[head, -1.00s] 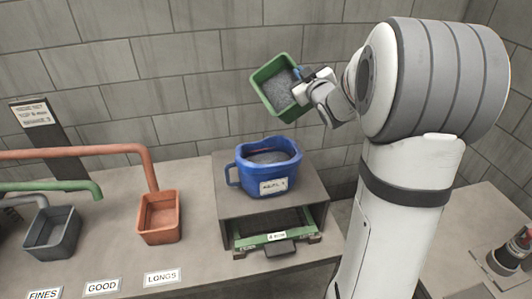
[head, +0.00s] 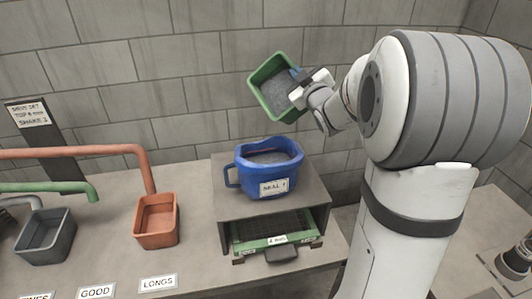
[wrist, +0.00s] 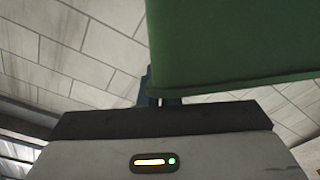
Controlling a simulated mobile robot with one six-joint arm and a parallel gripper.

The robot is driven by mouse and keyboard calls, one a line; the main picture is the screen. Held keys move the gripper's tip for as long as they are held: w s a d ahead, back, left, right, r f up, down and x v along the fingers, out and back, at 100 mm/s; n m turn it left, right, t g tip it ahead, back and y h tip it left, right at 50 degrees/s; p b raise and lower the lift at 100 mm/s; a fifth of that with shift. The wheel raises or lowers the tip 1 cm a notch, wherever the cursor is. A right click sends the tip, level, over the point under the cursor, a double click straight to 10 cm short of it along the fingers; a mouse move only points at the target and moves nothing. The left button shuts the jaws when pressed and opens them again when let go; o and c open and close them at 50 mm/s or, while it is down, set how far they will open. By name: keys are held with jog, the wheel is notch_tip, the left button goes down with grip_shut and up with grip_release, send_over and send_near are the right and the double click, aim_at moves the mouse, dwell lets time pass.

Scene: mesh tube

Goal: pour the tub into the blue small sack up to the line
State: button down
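A green tub (head: 259,97) holding grey granular material is up in the air, tilted so its opening faces the head camera. My gripper (head: 297,76) is at its right side, shut on its edge or a blue tab there. In the wrist view the green tub wall (wrist: 235,45) fills the upper right, beside the dark fingers (wrist: 158,98). The blue small sack (head: 252,188) stands upright below the tub, with a handle on its left and a white label in front. Grey material and a faint reddish line show inside it. No falling stream is visible.
The sack stands on a grey stand (head: 314,190) over a green-framed mesh tray (head: 245,241). To the left are an orange bin (head: 157,239) and a dark grey bin (head: 46,253) under pipes. A block wall (head: 190,60) rises behind.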

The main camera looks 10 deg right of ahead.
jog(key=shift+s+a+f+n+t+y+b, duration=0.1)
jog(key=shift+s+a+n+t+y+b, duration=0.15)
jog(key=shift+s+a+n+b, duration=0.45)
jog(key=shift+s+a+f+n+t+y+b, duration=0.15)
jog(key=shift+a+n+t+b, duration=0.2)
jog(key=shift+b, duration=0.65)
jog(key=shift+s+a+n+b, duration=0.1)
jog(key=shift+n+b, duration=0.25)
